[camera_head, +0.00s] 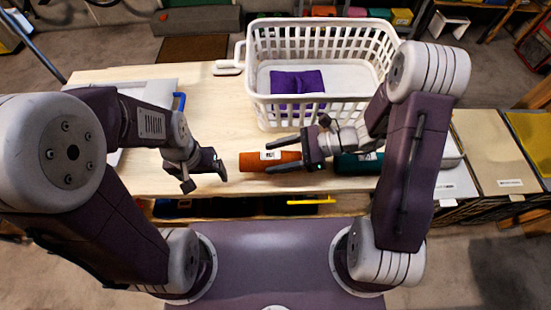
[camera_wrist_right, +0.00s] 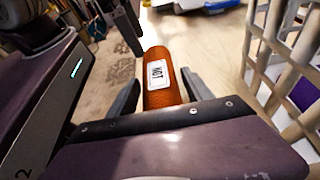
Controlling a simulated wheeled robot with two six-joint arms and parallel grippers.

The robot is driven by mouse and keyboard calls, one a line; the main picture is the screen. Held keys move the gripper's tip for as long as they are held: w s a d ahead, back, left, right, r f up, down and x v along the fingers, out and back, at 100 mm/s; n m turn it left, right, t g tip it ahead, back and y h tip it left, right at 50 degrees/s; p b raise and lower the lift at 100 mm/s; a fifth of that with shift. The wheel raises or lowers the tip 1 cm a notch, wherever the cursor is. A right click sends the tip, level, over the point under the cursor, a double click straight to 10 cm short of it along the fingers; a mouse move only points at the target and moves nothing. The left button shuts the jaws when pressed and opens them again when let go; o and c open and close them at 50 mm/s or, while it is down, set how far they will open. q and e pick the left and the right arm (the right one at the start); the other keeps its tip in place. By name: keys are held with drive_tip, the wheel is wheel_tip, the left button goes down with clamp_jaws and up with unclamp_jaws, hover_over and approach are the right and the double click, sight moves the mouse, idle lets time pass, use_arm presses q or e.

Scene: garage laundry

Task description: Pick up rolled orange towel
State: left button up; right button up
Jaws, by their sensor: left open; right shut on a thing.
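The rolled orange towel (camera_head: 250,161) lies lengthwise near the front edge of the wooden tabletop, with a white label on it. My right gripper (camera_head: 270,157) is shut on the towel, one finger on each side. In the right wrist view the towel (camera_wrist_right: 159,62) runs between the two fingers, label facing the camera. I cannot tell whether it is lifted off the table. My left gripper (camera_head: 206,178) is open and empty, just left of the towel's free end. One of its fingers also shows in the right wrist view (camera_wrist_right: 128,25).
A white laundry basket (camera_head: 262,68) with a folded purple cloth (camera_head: 298,85) stands behind the towel. A teal roll (camera_head: 358,163) lies to its right, partly behind my right arm. A white board-like item (camera_head: 150,87) lies at the left. Bare wood shows left of the basket.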

wheel_tip(320, 180, up, 2)
drive_tip(key=shift+r, duration=0.2)
drive_tip(key=w+a+r, duration=0.3)
drive_tip(key=a+r, duration=0.3)
drive_tip(key=a, duration=0.5)
drive_tip(key=shift+a+r, duration=0.2)
